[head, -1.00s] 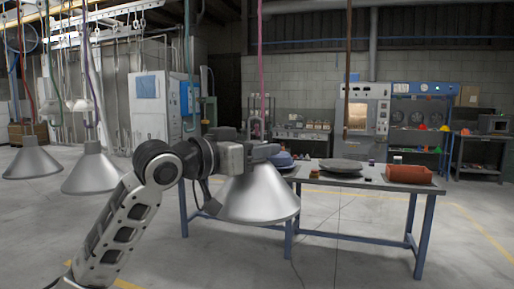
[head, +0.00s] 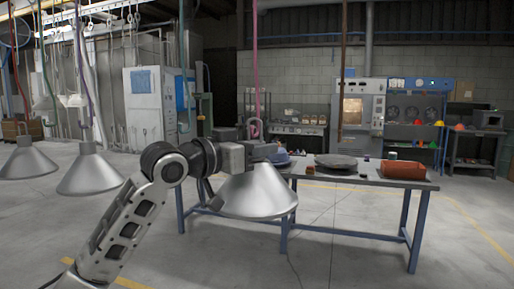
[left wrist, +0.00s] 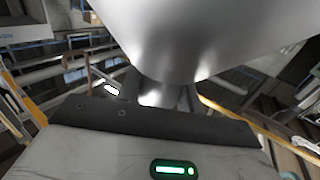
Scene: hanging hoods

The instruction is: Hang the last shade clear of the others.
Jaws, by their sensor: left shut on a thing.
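A silver cone-shaped shade (head: 254,192) is held by my left gripper (head: 262,153) in the middle of the head view, out over the floor in front of the table. The left gripper is shut at the shade's narrow top. In the left wrist view the shade (left wrist: 200,35) fills the upper part, close to the gripper. Two other silver shades hang at the left, one at the far left (head: 28,162) and one nearer (head: 90,173). My right gripper is not seen.
A blue-legged table (head: 345,184) stands behind the held shade. Open floor lies between the held shade and the left shades.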

